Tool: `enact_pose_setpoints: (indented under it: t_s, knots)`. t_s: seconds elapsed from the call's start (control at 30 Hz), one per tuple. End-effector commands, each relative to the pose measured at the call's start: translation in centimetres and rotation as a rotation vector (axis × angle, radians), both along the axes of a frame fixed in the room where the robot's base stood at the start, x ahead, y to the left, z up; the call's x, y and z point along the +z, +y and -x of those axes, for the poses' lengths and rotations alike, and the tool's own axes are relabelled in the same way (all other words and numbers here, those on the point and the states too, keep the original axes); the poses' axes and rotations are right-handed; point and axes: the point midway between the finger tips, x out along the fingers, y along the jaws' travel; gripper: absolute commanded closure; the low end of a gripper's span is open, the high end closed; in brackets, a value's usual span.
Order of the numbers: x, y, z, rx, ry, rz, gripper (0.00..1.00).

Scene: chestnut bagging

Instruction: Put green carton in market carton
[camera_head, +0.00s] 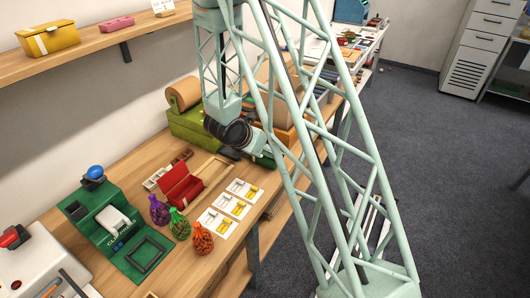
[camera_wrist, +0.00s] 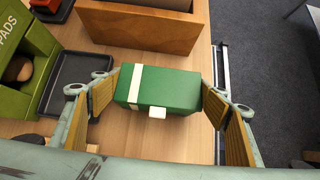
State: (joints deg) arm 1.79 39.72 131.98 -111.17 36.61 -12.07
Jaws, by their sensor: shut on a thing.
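The green carton (camera_wrist: 172,91), with a white band and a small white tab, is between the two ribbed pads of my gripper (camera_wrist: 160,93) in the wrist view. My gripper is shut on it. I cannot tell whether it touches the wooden bench below. In the head view a little green (camera_head: 266,160) shows below my wrist, with my arm hiding most of that area. A brown-orange box (camera_wrist: 140,29), possibly the market carton, stands just beyond the green carton in the wrist view. Its label does not show.
A green box marked "PADS" (camera_wrist: 22,62) and a dark tray (camera_wrist: 78,82) stand left of my gripper. The bench edge and grey floor (camera_wrist: 268,75) are on the right. Netted bags (camera_head: 180,224), a red case (camera_head: 181,188) and cards (camera_head: 227,207) lie on the nearer bench.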

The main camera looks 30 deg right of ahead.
Motion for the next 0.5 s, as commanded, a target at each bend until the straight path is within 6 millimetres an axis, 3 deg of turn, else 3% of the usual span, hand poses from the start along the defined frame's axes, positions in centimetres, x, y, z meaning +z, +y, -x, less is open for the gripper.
enact_pose_setpoints:
  t_s: [0.3,0.33,0.5]
  knots:
    - [-0.33,0.0,-0.01,0.0,0.0,0.0,0.49]
    - [-0.31,0.01,0.01,0.0,0.0,0.0,0.3]
    - [-0.25,0.01,0.0,0.0,0.0,0.0,0.18]
